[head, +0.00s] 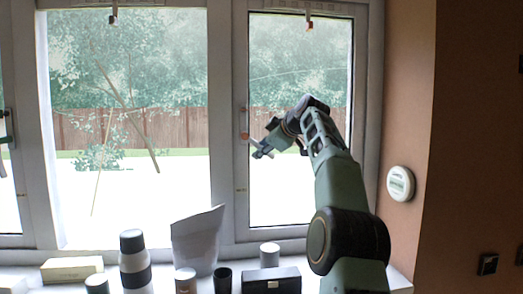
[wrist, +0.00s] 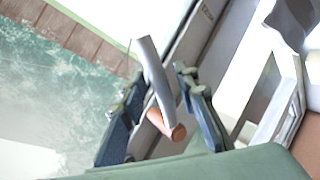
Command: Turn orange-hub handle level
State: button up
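The orange-hub handle (head: 244,121) is on the left side of the right window's frame. It stands roughly upright, with its orange hub (head: 245,136) at the lower end. My gripper (head: 258,148) is just right of and below it. In the wrist view the pale grey handle bar (wrist: 157,75) runs slanted between the two fingers of my gripper (wrist: 158,92), with orange (wrist: 178,132) at its near end. The fingers are apart, with gaps on both sides of the handle. I cannot tell whether either finger touches it.
Another handle (head: 6,128) is on the far left window. The sill below holds a banded bottle (head: 133,264), a pale bag (head: 198,240), a black box (head: 271,281), a cream box (head: 71,268) and several small cups. A round white device (head: 400,183) is on the right wall.

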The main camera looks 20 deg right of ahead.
dwell(0.3)
jog(key=v, duration=1.2)
